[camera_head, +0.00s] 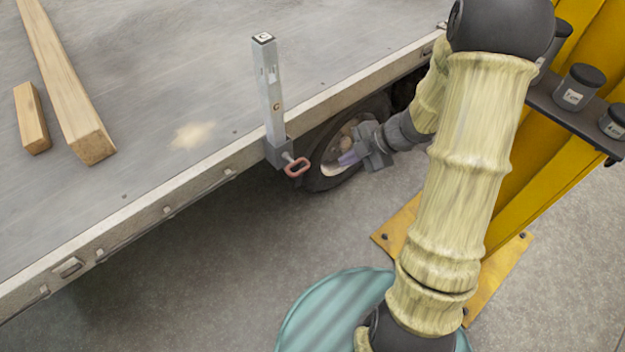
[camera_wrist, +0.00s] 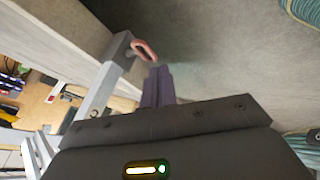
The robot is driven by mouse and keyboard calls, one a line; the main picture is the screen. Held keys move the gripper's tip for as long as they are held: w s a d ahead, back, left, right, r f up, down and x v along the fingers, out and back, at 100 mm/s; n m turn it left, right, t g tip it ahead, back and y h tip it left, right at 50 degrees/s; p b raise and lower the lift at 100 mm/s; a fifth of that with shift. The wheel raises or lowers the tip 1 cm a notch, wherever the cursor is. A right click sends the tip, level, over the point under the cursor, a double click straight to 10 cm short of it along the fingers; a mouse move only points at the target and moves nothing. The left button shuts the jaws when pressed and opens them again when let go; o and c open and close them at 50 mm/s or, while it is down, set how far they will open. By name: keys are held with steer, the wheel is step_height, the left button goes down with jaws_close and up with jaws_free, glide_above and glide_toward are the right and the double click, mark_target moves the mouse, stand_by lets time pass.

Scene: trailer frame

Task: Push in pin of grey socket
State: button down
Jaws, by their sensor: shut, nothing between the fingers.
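The grey socket (camera_head: 277,153) is fixed to the side edge of the trailer bed, with an upright grey post (camera_head: 270,90) standing in it. Its pin has a red loop handle (camera_head: 297,167) that sticks out from the socket, with a short length of shaft showing between them. In the wrist view the red handle (camera_wrist: 143,50) is beside the grey socket (camera_wrist: 121,46), just ahead of my fingertips. My gripper (camera_head: 347,159) is shut and empty, to the right of the handle and apart from it. Its purplish fingers (camera_wrist: 159,72) point toward the handle side.
The trailer bed edge (camera_head: 200,185) runs diagonally, with a wheel (camera_head: 340,145) below it behind my gripper. Wooden beams (camera_head: 72,90) lie on the bed. A yellow post (camera_head: 540,190) with a shelf of dark jars (camera_head: 578,88) stands at right. Floor before the socket is clear.

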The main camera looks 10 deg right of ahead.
mark_target(294, 163)
steer(key=shift+s+f+n+g+y, duration=0.3)
steer(key=shift+s+f+n+g, duration=0.2)
steer(key=shift+s+f, duration=0.3)
steer(key=shift+w+f, duration=0.1)
steer(key=w+a+f+b, duration=0.4)
steer(key=w+a+f, duration=0.1)
steer(key=a+f, duration=0.2)
steer(key=shift+a+b, duration=0.4)
steer(key=shift+a, duration=0.35)
